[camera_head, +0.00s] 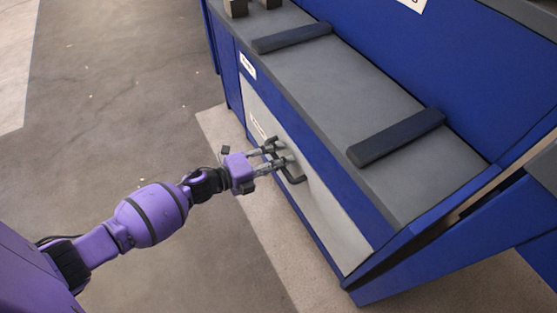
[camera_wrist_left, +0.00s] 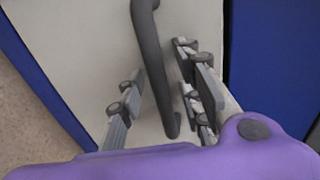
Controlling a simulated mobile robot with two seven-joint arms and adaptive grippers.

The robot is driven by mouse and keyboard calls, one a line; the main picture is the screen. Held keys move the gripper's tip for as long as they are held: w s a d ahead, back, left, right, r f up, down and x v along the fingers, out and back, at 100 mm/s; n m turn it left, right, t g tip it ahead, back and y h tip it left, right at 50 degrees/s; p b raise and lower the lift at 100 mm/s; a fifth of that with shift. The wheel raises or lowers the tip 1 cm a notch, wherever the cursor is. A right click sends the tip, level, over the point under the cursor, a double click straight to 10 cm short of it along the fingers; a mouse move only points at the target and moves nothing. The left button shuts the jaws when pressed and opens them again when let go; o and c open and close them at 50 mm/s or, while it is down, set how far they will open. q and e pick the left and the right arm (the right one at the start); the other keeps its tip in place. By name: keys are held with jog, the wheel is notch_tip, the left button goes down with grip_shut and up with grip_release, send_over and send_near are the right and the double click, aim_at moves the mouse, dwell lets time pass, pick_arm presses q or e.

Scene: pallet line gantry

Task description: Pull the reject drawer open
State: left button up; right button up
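The reject drawer has a pale grey front (camera_head: 335,220) set in the blue cabinet, and it looks flush with the cabinet face. A dark bar handle (camera_head: 297,174) stands out from it. My left gripper (camera_head: 280,151) is at this handle. In the left wrist view the handle (camera_wrist_left: 154,66) runs between the two open fingers (camera_wrist_left: 158,75), with a clear gap to the left finger and a smaller one to the right finger. Whether a finger touches the bar cannot be told. The drawer front (camera_wrist_left: 85,50) fills the background there. My right gripper is not in view.
The cabinet's grey top (camera_head: 340,95) carries two dark bars (camera_head: 397,137) and small blocks (camera_head: 236,7) at the far end. A blue panel (camera_head: 470,60) rises behind it. The concrete floor (camera_head: 120,90) before the drawer is clear except for my left arm above it.

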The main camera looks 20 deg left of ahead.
pick_arm(q)
jog(key=shift+c, duration=0.2)
grip_shut()
